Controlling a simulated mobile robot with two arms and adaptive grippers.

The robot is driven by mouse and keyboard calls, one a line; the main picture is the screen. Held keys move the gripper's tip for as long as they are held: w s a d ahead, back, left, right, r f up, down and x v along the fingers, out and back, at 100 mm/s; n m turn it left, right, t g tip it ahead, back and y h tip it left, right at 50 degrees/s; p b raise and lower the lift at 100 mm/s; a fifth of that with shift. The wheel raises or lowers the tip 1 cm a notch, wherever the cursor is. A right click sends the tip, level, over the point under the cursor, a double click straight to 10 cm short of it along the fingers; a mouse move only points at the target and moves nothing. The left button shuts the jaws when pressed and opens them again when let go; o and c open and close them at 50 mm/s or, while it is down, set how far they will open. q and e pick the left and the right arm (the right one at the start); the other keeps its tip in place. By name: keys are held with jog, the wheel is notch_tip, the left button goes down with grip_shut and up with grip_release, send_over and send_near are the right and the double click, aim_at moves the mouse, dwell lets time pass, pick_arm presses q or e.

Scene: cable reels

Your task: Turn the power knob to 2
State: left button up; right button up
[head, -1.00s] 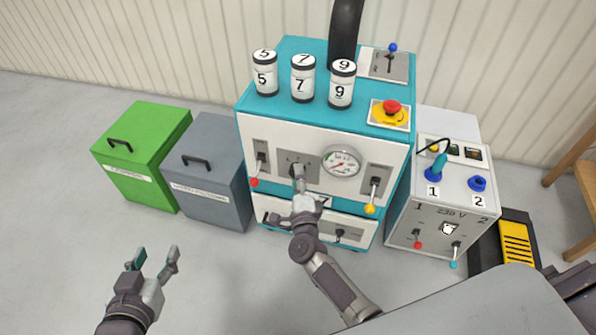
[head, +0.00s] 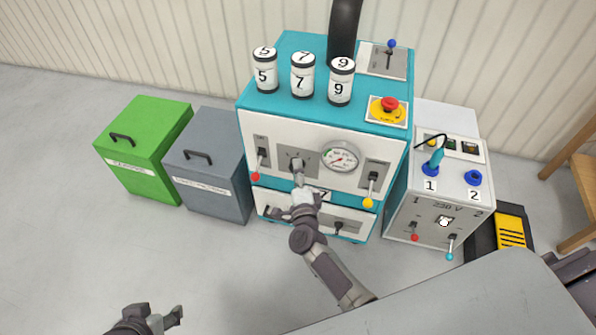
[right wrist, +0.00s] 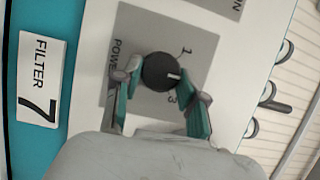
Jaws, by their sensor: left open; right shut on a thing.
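The power knob (right wrist: 160,72) is round and black on a grey plate marked POWER, on the white front of the teal machine (head: 330,122). In the right wrist view its white mark points right, between the printed 1 and 3. I cannot make out a 2 there. My right gripper (right wrist: 160,88) is shut on the knob, with a finger on each side. My left gripper (head: 158,320) is open and empty over the floor, partly cut off by the bottom edge.
A pressure gauge (head: 339,157) and a yellow-tipped lever (head: 372,182) sit right of the knob, and a red-tipped lever (head: 260,162) left. A FILTER 7 label (right wrist: 40,80) is close by. Green (head: 146,150) and grey (head: 210,165) bins stand left, a 230 V box (head: 440,205) right.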

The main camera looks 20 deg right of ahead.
jog(key=o, duration=1.1)
jog(key=shift+o, duration=0.2)
jog(key=v, duration=1.2)
